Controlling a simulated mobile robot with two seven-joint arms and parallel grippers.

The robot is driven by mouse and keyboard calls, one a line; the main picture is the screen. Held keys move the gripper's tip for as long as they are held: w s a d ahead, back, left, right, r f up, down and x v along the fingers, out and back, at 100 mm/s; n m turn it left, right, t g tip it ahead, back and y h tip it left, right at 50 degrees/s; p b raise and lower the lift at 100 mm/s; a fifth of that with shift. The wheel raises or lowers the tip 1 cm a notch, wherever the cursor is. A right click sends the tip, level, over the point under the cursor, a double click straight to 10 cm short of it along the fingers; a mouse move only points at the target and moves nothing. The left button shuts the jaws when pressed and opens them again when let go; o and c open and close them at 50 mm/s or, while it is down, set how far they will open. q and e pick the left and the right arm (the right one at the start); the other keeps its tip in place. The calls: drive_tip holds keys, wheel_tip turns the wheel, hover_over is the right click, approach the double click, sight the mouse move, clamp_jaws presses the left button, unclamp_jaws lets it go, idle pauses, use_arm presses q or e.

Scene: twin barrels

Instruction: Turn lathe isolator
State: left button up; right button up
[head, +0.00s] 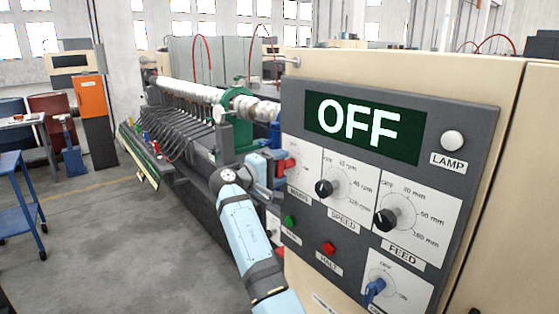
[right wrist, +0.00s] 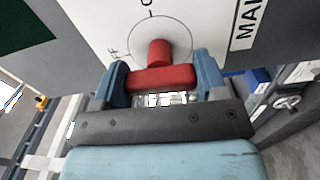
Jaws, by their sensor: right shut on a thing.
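The lathe's control panel (head: 455,140) fills the right of the head view. Its green display (head: 360,127) reads OFF. A red isolator handle (head: 291,163) sits at the panel's left edge, mostly hidden behind my gripper. In the right wrist view the red handle (right wrist: 160,78) is a crossbar on a round red stub, over a white plate with a dial circle and a label partly reading "MAI". My right gripper (right wrist: 162,72) is shut on the crossbar, one blue finger at each end. It also shows in the head view (head: 276,166). My left gripper is out of view.
Black speed (head: 324,188) and feed (head: 386,219) knobs, a green button (head: 290,221), a red button (head: 329,248) and a blue switch (head: 374,290) share the panel. The lathe bed extends behind my arm.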

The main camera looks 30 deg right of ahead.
drive_tip(key=shift+n, duration=0.3)
drive_tip(key=o, duration=0.9)
drive_tip(key=shift+o, duration=0.2)
drive_tip(key=shift+a, duration=0.15)
drive_tip(key=s+a+b, duration=0.1)
drive_tip(key=a+b, duration=0.1)
drive_tip(key=a, duration=1.1)
drive_tip(key=shift+a+b, duration=0.3)
